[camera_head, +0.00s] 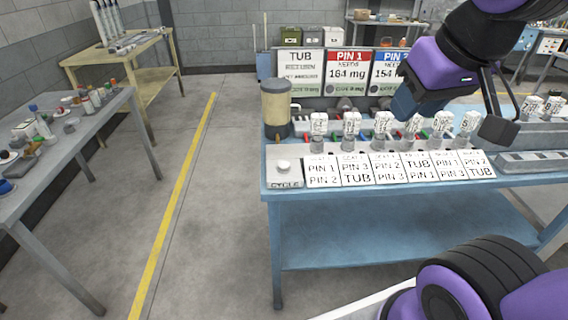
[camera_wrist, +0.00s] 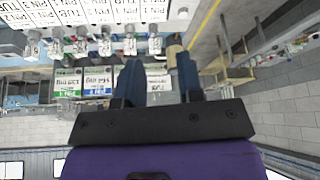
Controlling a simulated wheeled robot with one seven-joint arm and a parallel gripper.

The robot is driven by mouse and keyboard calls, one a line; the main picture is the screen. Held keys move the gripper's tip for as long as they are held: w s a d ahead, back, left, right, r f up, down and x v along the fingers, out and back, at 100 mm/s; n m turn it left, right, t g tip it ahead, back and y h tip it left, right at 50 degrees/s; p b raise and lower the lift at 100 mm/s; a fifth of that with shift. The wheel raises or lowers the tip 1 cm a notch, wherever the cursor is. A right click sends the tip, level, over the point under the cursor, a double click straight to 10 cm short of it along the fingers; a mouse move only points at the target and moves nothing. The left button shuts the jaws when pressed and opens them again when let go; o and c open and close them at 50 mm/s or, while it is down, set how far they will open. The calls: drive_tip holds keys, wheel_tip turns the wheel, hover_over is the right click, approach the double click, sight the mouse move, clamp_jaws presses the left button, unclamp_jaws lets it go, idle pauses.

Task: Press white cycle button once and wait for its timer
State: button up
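The white cycle button (camera_head: 283,166) is a round cap on a small grey box (camera_head: 285,184) marked CYCLE, at the left front of the blue table. The button is clear of my arm in the head view. My gripper (camera_wrist: 160,78) is open and empty in the wrist view, with a gap between its two dark blue fingers. In the head view it hangs above the right half of the table, to the right of the button and apart from it. I cannot make out a timer display in either view.
White cards (camera_head: 322,171) lie in a row right of the box. Signboards (camera_head: 345,72) rise at the back. Floor left of the blue table (camera_head: 400,196) is clear.

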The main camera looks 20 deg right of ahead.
clamp_jaws()
idle(1.4)
